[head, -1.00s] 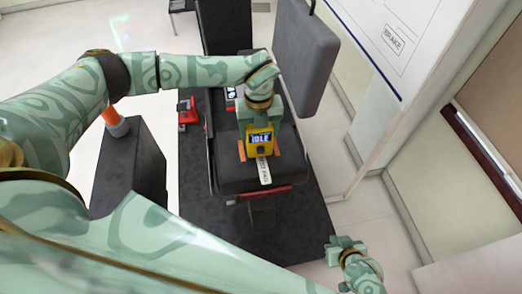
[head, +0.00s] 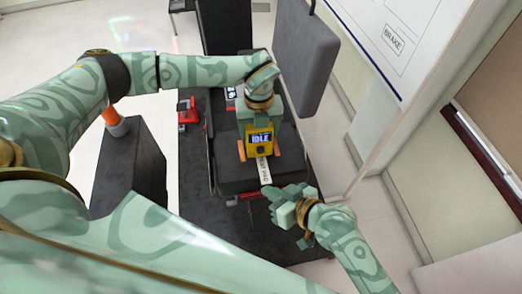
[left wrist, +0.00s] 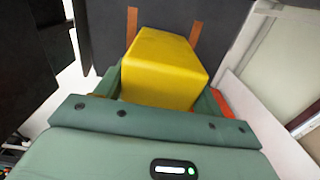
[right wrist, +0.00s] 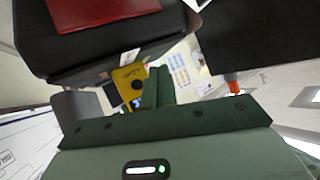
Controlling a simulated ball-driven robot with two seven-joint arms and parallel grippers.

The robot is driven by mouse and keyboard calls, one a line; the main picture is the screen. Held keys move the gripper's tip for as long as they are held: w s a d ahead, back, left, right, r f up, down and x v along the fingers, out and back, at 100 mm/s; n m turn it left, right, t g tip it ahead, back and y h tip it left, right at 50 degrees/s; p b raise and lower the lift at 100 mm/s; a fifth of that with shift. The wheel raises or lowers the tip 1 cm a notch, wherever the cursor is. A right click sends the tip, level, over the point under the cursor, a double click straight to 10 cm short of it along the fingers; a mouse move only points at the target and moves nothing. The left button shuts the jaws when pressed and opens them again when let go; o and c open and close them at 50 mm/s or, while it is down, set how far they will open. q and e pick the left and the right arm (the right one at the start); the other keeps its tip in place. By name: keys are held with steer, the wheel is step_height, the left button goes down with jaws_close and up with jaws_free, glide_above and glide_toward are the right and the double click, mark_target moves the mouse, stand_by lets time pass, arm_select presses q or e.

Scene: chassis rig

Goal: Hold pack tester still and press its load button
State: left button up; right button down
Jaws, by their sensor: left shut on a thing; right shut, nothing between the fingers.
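The yellow pack tester (head: 259,151) stands on the dark seat-like block, its screen reading IDLE. My left gripper (head: 259,117) is shut on it from above; the yellow body fills the space between the fingers in the left wrist view (left wrist: 160,75). The tester also shows in the right wrist view (right wrist: 146,80), with a dark round button (right wrist: 137,84) beside the word LOAD. My right gripper (head: 272,192) is shut and empty, in front of and below the tester, apart from it. Its fingers (right wrist: 157,88) partly cover the tester in the right wrist view.
A white lettered strip (head: 264,170) runs from the tester toward the block's front edge. Orange strips (head: 241,150) flank the tester. A red device (head: 187,112) lies to the left. A dark cabinet (head: 130,165) stands further left, a hanging dark panel (head: 302,60) behind right.

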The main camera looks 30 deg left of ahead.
steer(key=shift+w, duration=0.1)
steer(key=shift+w+a, duration=0.8)
steer(key=shift+w, duration=0.4)
steer(key=shift+w+a, duration=0.85)
steer(key=shift+w, duration=0.35)
steer(key=shift+w+a, duration=0.8)
steer(key=shift+w, duration=0.4)
steer(key=shift+w+a, duration=0.1)
steer(key=shift+w, duration=0.05)
steer(key=shift+w+a, duration=0.15)
steer(key=shift+w, duration=0.05)
steer(key=shift+w+a, duration=0.3)
steer(key=shift+w, duration=0.15)
stand_by(0.4)
steer(key=shift+s, duration=0.1)
steer(key=shift+s+d, duration=0.55)
steer(key=shift+s, duration=0.2)
steer(key=shift+s+d, duration=0.75)
steer(key=shift+s, duration=0.3)
steer(key=shift+s+d, duration=0.7)
steer(key=shift+s, duration=0.3)
